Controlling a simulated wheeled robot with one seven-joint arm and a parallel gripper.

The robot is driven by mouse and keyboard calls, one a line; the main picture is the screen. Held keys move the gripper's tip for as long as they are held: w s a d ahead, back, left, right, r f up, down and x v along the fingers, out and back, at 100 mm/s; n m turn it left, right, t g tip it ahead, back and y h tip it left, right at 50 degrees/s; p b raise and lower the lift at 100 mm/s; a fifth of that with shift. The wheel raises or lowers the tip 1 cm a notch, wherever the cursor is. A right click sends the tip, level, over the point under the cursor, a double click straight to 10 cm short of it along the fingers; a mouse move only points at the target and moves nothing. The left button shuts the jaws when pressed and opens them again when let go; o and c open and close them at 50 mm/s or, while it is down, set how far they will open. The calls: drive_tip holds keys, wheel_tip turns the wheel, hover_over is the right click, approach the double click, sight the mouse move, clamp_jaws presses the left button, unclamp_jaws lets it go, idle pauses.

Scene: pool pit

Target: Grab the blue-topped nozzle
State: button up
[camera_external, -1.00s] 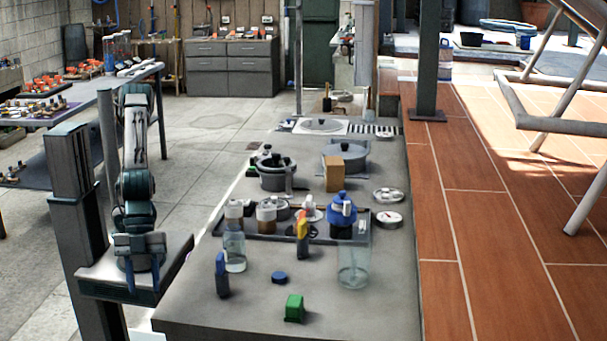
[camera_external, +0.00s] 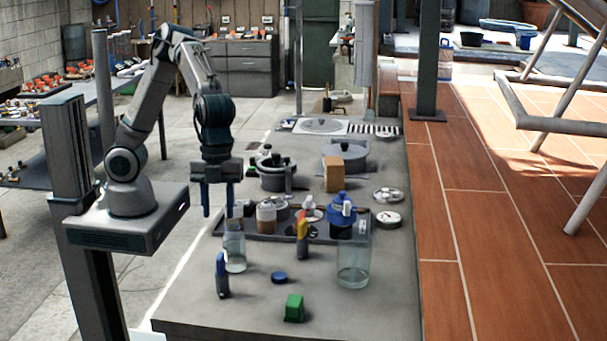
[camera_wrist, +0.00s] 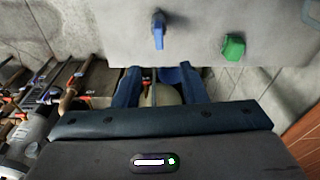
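The blue-topped nozzle (camera_external: 222,276) stands upright near the front left of the grey counter (camera_external: 255,307), a dark grey body with a blue top. It also shows at the top middle of the wrist view (camera_wrist: 158,30). My gripper (camera_external: 217,206) hangs above the counter's left edge, higher than the nozzle and apart from it. Its two blue fingers point down, spread and empty. In the wrist view my gripper (camera_wrist: 159,85) is open, with the nozzle beyond the fingertips.
Near the nozzle are a clear jar (camera_external: 235,254), a blue disc (camera_external: 279,277), a green block (camera_external: 294,308) and a yellow-and-orange-topped nozzle (camera_external: 302,240). A larger clear jar (camera_external: 353,268) stands to the right. A tray (camera_external: 268,238) and pots (camera_external: 277,176) lie farther back.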

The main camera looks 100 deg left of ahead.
hover_over(220, 256)
drive_tip(key=f, duration=0.7)
drive_tip(key=shift+a, duration=0.2)
drive_tip(key=f, duration=0.2)
drive_tip(key=f+p, duration=0.1)
drive_tip(key=f, duration=0.2)
drive_tip(key=shift+d+f, duration=0.25)
drive_tip(key=shift+f, duration=0.1)
clamp_jaws()
